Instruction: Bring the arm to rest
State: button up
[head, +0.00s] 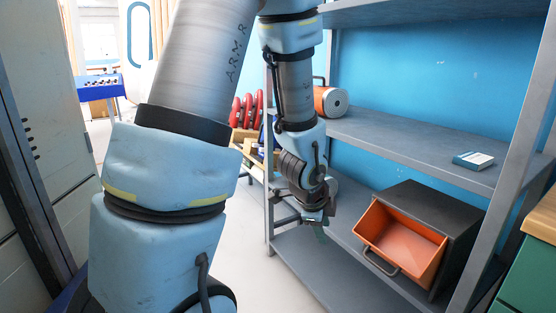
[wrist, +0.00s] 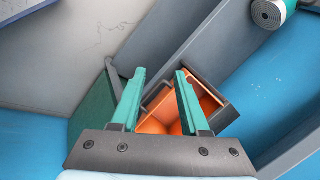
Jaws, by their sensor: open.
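My arm comes down through the left and middle of the head view, with blue padded covers on its links. My gripper (head: 318,218) hangs low in front of the grey shelf unit, left of the orange bin. In the wrist view my gripper (wrist: 158,95) shows two green fingers standing apart, with nothing held between them. Beyond the fingers is the open orange bin (wrist: 161,118), apart from them. In the head view the fingertips are small and partly hidden by the wrist.
The grey shelf unit (head: 405,143) fills the right. It holds an orange roll (head: 322,101), a small teal box (head: 473,160) and a dark case (head: 457,222) with the tilted orange bin (head: 402,240). A green cabinet (head: 530,270) stands front right. Floor is clear left of the shelves.

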jog(key=s+a+r+n+g+y, duration=0.1)
jog(key=s+a+r+n+y, duration=0.15)
jog(key=a+n, duration=0.8)
jog(key=s+a+r+n+g+y, duration=0.1)
jog(key=s+a+r+n+g, duration=0.15)
jog(key=a+n, duration=0.8)
notch_tip(320, 180, up, 16)
jog(key=d+p, duration=0.1)
jog(key=p, duration=1.4)
jog(key=shift+w+d+t, duration=0.15)
jog(key=shift+w+t, duration=0.25)
jog(key=shift+t, duration=0.05)
